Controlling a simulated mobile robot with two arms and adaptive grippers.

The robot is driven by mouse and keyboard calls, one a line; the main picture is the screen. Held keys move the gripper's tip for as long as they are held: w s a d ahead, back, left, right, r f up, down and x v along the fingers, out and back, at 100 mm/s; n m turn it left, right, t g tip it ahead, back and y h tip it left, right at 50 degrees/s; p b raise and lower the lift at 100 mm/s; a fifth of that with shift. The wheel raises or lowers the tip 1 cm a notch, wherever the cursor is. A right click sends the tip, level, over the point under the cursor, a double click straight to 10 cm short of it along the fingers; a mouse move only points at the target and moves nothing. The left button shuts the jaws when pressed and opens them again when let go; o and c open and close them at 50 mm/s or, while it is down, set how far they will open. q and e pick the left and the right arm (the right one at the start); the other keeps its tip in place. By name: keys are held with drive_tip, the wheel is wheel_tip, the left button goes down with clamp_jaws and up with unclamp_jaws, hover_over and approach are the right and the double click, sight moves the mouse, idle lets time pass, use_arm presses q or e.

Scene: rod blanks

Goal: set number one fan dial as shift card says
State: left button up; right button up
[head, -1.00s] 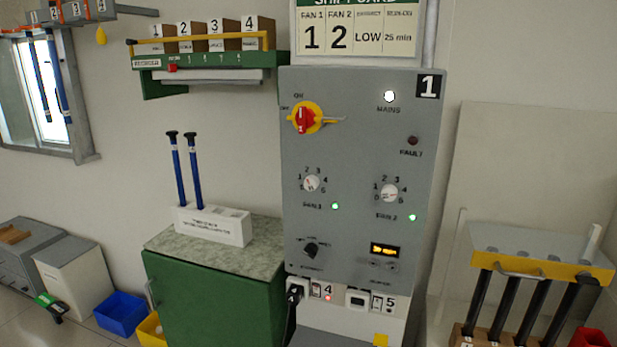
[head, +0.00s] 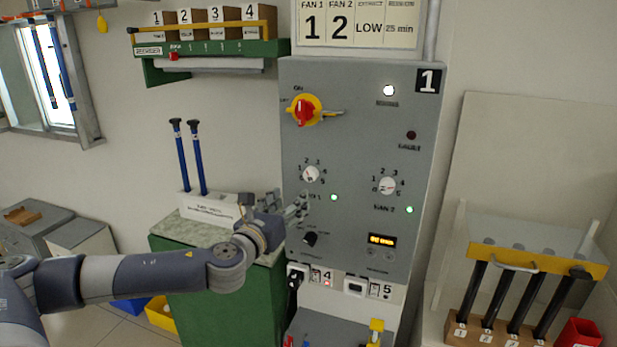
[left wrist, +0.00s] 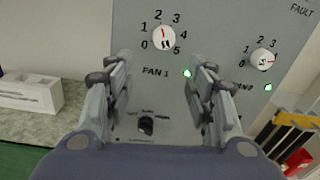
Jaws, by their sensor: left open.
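The FAN 1 dial (head: 311,174) is a white knob with a scale from 0 to 5 on the grey panel (head: 350,135). It also shows in the left wrist view (left wrist: 164,37), beyond my fingertips; its exact setting is too small to tell. The shift card (head: 358,27) above reads FAN 1: 1, FAN 2: 2, LOW, 25 min. My left gripper (head: 297,207) is open in front of the panel, just below and left of the FAN 1 dial. In the left wrist view its fingers (left wrist: 160,72) are spread and empty, apart from the dial. My right gripper is not in view.
The FAN 2 dial (head: 387,186) sits to the right, with a green lamp (head: 409,209) below it. A red and yellow mains switch (head: 305,110) is above FAN 1. A black selector knob (head: 310,239) is below. A green cabinet (head: 225,300) with a white rod stand (head: 210,207) is left.

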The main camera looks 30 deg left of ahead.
sight(309, 178)
use_arm(q)
drive_tip(key=shift+m, duration=0.3)
drive_tip(key=w+p, duration=0.1)
drive_tip(key=w, duration=0.2)
drive_tip(key=w+a+r+p, duration=0.1)
drive_tip(key=w, duration=0.2)
drive_tip(key=w+p, duration=0.1)
drive_tip(key=w, duration=0.2)
drive_tip(key=shift+a+r+p, duration=0.15)
drive_tip(key=shift+a+p, duration=0.05)
drive_tip(key=shift+p, duration=0.2)
drive_tip(key=shift+w+a, duration=0.1)
drive_tip(key=shift+w, duration=0.55)
drive_tip(key=c, duration=1.1)
